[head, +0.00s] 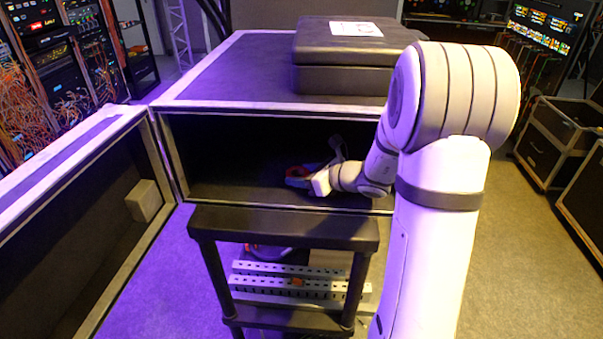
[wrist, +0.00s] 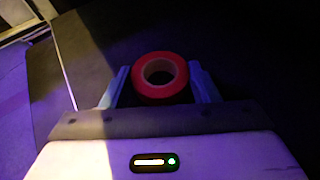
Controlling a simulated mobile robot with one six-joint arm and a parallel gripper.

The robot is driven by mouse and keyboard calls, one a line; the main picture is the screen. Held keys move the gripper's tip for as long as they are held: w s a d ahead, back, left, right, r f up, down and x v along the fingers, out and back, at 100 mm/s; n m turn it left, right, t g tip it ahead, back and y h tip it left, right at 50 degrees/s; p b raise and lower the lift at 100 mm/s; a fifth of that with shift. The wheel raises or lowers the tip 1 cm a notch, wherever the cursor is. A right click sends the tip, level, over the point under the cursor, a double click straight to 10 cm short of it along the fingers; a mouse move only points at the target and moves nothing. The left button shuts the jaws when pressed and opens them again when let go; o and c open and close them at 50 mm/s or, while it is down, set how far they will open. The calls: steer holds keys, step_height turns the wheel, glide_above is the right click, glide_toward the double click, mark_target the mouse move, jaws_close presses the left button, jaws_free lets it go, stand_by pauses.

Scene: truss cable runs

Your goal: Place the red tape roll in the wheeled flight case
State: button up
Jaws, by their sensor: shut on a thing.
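The red tape roll (wrist: 160,92) is between the two fingers of my gripper (wrist: 160,88) in the wrist view, its hole facing the camera. My gripper is shut on it. In the head view the red roll (head: 297,172) shows small at my gripper (head: 299,179), inside the dark opening of the large case (head: 230,150). I take this large case with pale edging to be the flight case; its wheels are not in view. Its front is open, with a lid or door panel (head: 75,165) swung out to the left. Whether the roll touches the case floor I cannot tell.
A black box with a white label (head: 345,55) lies on the case top. A black stand (head: 285,228) with perforated metal strips (head: 300,285) on its lower level stands in front of the opening. Cable racks (head: 60,75) stand at the left, other cases (head: 565,140) at the right.

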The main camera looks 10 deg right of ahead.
steer(key=shift+s, duration=0.1)
steer(key=shift+f, duration=0.2)
steer(key=o, duration=1)
steer(key=shift+o, duration=0.2)
